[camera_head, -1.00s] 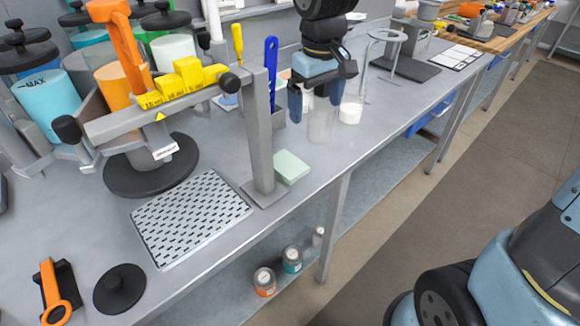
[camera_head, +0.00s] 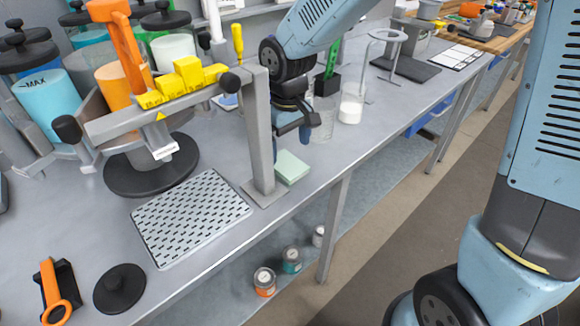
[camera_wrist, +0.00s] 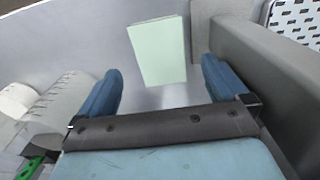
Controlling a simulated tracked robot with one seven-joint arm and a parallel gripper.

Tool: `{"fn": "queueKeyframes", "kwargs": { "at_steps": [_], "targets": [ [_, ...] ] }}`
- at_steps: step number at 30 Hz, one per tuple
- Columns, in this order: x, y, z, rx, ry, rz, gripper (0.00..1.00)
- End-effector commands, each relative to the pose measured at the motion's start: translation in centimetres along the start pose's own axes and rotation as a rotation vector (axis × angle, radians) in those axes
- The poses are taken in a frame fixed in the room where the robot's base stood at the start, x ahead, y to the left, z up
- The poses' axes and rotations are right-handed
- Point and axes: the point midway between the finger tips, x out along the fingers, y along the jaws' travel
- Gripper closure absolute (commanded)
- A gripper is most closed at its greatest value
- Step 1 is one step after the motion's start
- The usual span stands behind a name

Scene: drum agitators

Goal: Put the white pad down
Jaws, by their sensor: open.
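The white pad (camera_head: 291,167) is a pale, slightly greenish square block. It lies flat on the grey bench, just right of the metal post's foot. My gripper (camera_head: 292,140) is open and empty, above the bench on the pad's far side. In the wrist view the pad (camera_wrist: 158,50) shows whole beyond the two spread blue fingertips (camera_wrist: 161,72), roughly centred between them. Nothing is held.
The upright metal post (camera_head: 259,130) stands close left of my gripper and carries a yellow-weighted beam. A perforated plate (camera_head: 192,215) lies left of the pad. A clear beaker (camera_head: 323,120) and a white-filled beaker (camera_head: 351,108) stand to the right. The bench's front edge is near the pad.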

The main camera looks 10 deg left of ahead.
Motion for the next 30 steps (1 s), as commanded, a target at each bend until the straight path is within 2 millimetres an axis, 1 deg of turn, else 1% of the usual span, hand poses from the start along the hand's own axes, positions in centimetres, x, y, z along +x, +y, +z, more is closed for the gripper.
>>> {"fn": "queueKeyframes", "kwargs": {
  "at_steps": [5, 12, 15, 18, 24, 26, 30],
  "targets": [
    [1.1, 0.0, -0.1, 0.0, -0.001, -0.001, 0.0],
    [4.1, 0.0, -0.5, 0.0, -0.003, -0.001, 0.0],
    [5.0, 0.0, -0.5, -0.001, -0.001, -0.001, 0.0],
    [5.4, 0.0, -0.5, -0.001, 0.0, 0.0, 0.0],
    [5.4, -0.1, -0.5, -0.001, 0.001, 0.0, 0.0],
    [5.4, -0.1, -0.6, -0.001, 0.001, 0.0, 0.05],
    [5.4, -0.1, -0.6, -0.001, 0.001, 0.0, 0.18]
  ]
}}
